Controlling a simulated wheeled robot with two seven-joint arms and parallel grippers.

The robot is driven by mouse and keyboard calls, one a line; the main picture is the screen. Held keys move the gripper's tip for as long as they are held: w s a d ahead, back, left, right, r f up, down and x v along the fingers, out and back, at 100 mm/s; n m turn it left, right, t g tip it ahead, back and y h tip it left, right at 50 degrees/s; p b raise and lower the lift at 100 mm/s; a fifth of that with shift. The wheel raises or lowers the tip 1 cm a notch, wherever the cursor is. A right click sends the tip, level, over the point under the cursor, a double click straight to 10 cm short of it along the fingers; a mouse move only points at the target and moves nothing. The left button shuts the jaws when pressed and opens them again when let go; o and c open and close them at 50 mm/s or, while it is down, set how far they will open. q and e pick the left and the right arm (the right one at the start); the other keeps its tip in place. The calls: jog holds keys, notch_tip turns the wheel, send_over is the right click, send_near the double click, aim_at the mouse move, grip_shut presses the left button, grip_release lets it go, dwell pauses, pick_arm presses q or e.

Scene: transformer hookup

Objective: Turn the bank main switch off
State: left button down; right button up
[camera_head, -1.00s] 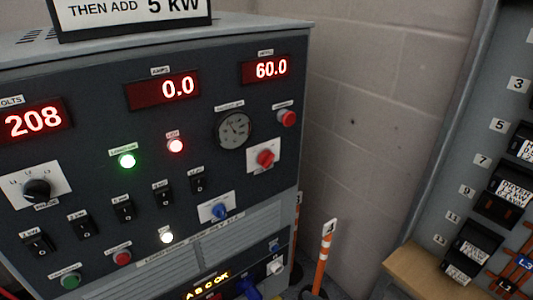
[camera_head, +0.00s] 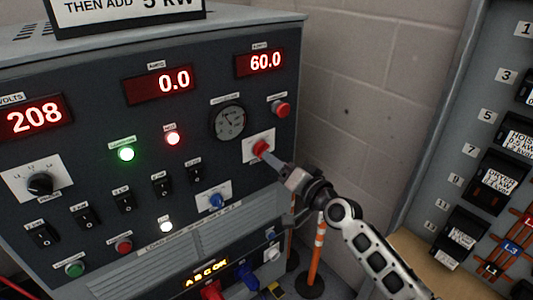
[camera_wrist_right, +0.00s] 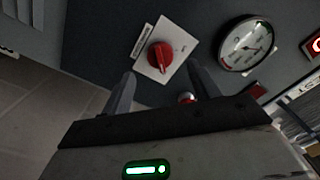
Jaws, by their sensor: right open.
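A red rotary switch (camera_head: 260,147) sits on a white plate on the right side of the dark load bank panel. Its label is too small to read. It also shows in the right wrist view as a red knob (camera_wrist_right: 160,57). My right gripper (camera_head: 277,160) is at the switch in the head view, and its fingers hide part of the plate. In the right wrist view the gripper (camera_wrist_right: 163,88) is open and empty, with the knob ahead between its fingers, apparently apart from them. My left gripper is not in view.
A round gauge (camera_head: 229,122) is above left of the switch and a red button (camera_head: 280,109) above right. A blue knob (camera_head: 216,201) is below. Several black rockers are to the left. A breaker panel (camera_head: 475,110) stands at right, beyond an orange post (camera_head: 317,245).

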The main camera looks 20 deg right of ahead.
aim_at(263, 150)
jog(key=x, duration=0.5)
jog(key=shift+w+a+b, duration=0.15)
jog(key=shift+w+b, duration=0.15)
jog(key=c, duration=1)
